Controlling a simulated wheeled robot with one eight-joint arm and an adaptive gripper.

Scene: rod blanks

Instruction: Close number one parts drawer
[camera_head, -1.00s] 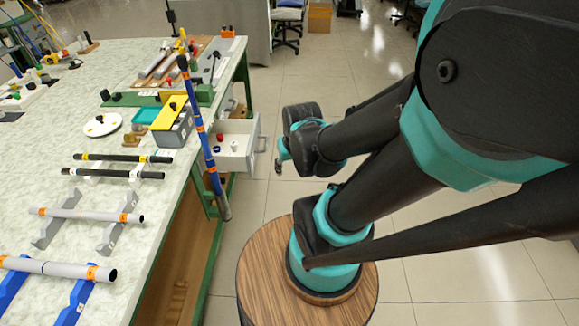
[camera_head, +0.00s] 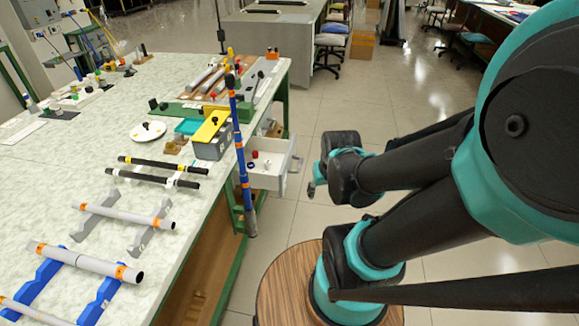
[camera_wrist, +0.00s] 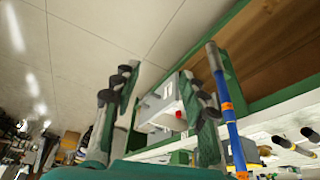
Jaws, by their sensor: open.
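A pale grey drawer (camera_head: 267,178) stands pulled out from under the right side of the workbench. Its front panel (camera_head: 292,166) with a handle faces right, and small red, white and blue items lie inside. No number is readable on it. The drawer also shows in the wrist view (camera_wrist: 160,112), which looks upside down, between and beyond my fingers. My gripper (camera_wrist: 155,115) is open and empty, its two fingers well apart. In the head view my gripper (camera_head: 314,180) is just right of the drawer front; contact cannot be seen, but a gap shows.
A blue-and-black rod (camera_head: 241,160) stands nearly upright at the bench edge, just left of the drawer. The bench top (camera_head: 60,180) holds several rods on stands, and a grey and yellow box (camera_head: 211,140). A round wood-topped stand (camera_head: 285,285) is below my arm. Floor right of the drawer is clear.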

